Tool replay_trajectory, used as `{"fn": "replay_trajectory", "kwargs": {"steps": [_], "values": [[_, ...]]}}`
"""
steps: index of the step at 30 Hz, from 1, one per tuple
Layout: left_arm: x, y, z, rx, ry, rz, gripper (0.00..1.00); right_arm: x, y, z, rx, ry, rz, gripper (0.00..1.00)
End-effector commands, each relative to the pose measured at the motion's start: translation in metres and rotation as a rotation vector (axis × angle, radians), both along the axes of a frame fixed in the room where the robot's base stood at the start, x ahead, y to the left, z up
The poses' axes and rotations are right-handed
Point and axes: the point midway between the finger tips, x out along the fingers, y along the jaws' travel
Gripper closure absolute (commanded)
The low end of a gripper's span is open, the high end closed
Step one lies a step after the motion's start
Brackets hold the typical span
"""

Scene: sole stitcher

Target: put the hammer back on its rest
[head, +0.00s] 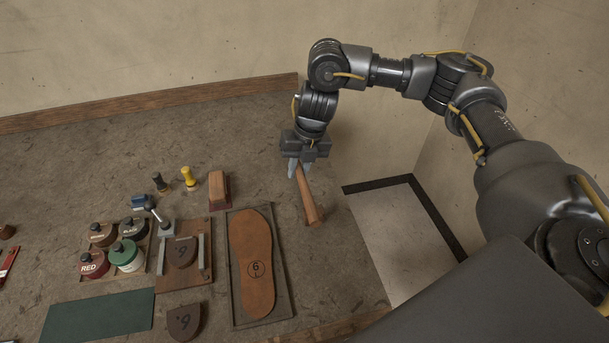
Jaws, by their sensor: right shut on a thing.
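The hammer (309,200) shows as a brown wooden handle, thicker at its lower end. My right gripper (299,170) is shut on its upper end, near the right edge of the bench. The handle slants down and right from the fingers. No separate hammer head can be made out. Whether the hammer touches the bench or hangs just above it, I cannot tell. I cannot pick out the hammer's rest with certainty. My left gripper is out of view.
Left of the hammer lies a brown sole (252,250) in a dark tray. A reddish-brown block (219,188), a yellow-handled tool (189,178), ink jars (126,256), a clamp board (168,277) and a green mat (98,316) lie further left. The back of the bench is clear.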

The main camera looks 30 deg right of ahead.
Motion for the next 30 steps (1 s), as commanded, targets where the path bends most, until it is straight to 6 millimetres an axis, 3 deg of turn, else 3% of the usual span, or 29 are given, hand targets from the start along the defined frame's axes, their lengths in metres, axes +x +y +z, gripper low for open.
{"fn": "replay_trajectory", "kwargs": {"steps": [11, 20, 30], "values": [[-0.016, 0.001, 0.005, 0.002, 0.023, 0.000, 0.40, 0.003, -0.014, -0.016, 0.002, -0.001, -0.001, 1.00], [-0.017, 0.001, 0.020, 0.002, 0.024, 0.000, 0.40, 0.003, -0.019, -0.050, 0.001, -0.001, 0.000, 1.00], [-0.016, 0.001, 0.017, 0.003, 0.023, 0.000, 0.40, 0.004, -0.019, -0.055, 0.002, -0.003, 0.001, 1.00]]}}
